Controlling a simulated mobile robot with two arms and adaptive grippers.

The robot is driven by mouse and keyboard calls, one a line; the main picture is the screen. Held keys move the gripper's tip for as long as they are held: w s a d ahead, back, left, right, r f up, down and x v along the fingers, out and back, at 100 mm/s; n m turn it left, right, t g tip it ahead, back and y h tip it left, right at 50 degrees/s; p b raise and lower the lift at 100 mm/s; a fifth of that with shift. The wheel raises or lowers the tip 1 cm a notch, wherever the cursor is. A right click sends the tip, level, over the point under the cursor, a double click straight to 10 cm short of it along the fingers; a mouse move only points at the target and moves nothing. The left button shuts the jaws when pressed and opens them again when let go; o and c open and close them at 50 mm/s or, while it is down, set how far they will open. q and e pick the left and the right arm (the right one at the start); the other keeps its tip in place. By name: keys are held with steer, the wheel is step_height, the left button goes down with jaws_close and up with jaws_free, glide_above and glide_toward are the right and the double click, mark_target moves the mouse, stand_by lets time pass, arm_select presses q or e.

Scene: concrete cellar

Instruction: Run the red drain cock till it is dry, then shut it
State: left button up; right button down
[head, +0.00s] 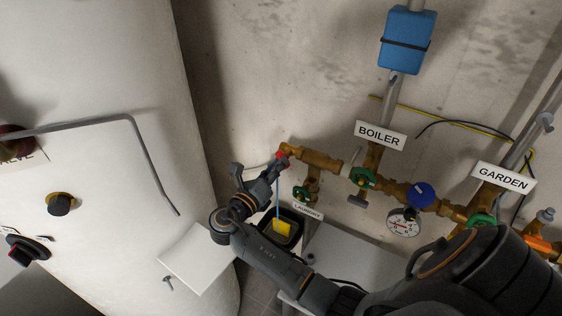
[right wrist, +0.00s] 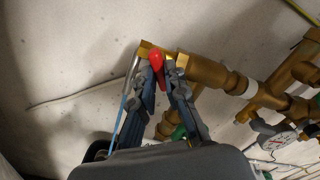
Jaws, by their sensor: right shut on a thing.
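The red drain cock (head: 284,150) sits at the left end of the brass pipework on the wall. In the right wrist view its red lever (right wrist: 156,62) lies between my right gripper's fingers. My right gripper (head: 274,166) is shut on it; its fingers also show in the right wrist view (right wrist: 166,75). A thin blue streak (head: 277,198) drops from beside the cock towards a black bucket (head: 299,222) below. It looks like running water, but I cannot be sure. A yellow piece (head: 282,228) shows at the bucket. My left gripper is out of view.
Green-handled valves (head: 363,178) and a pressure gauge (head: 404,222) stand along the pipework to the right. Signs read LAUNDRY (head: 308,211), BOILER (head: 381,135) and GARDEN (head: 503,178). A large white tank (head: 110,190) with a bent grey rail (head: 145,150) fills the left.

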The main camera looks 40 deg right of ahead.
stand_by(0.3)
steer(key=n, duration=0.3)
stand_by(4.4)
steer(key=m+b, duration=0.1)
steer(key=m, duration=0.3)
